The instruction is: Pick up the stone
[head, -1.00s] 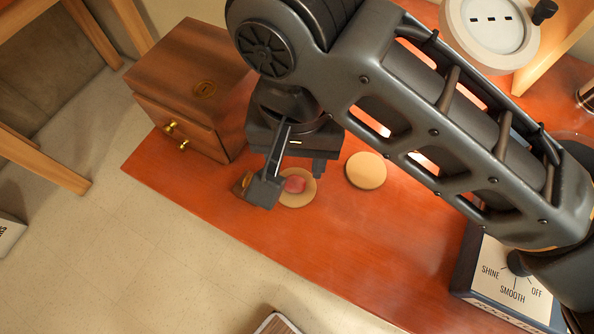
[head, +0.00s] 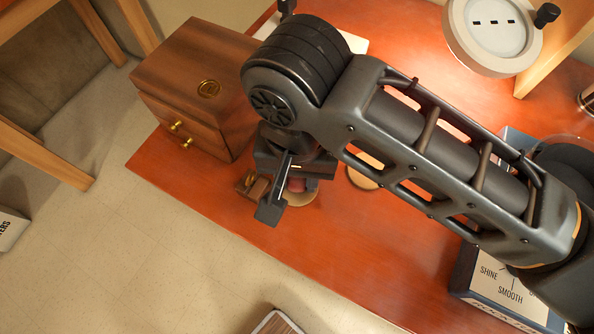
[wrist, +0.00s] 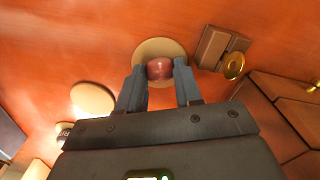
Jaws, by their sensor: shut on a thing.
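The stone (wrist: 160,69) is reddish-pink and rounded. In the wrist view it sits between the two fingers of my gripper (wrist: 159,76), which is shut on it. A round tan pad (wrist: 158,45) shows behind and around the stone. In the head view my gripper (head: 285,194) is at the near edge of the pad (head: 305,199), and the fingers and wrist hide most of the stone (head: 297,184). I cannot tell whether the stone still touches the pad.
A second tan disc (wrist: 92,97) lies beside the pad. A small brown block with a brass ring (wrist: 212,47) is close on the other side. A wooden drawer chest (head: 185,90) stands at the left. The table's front edge is close.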

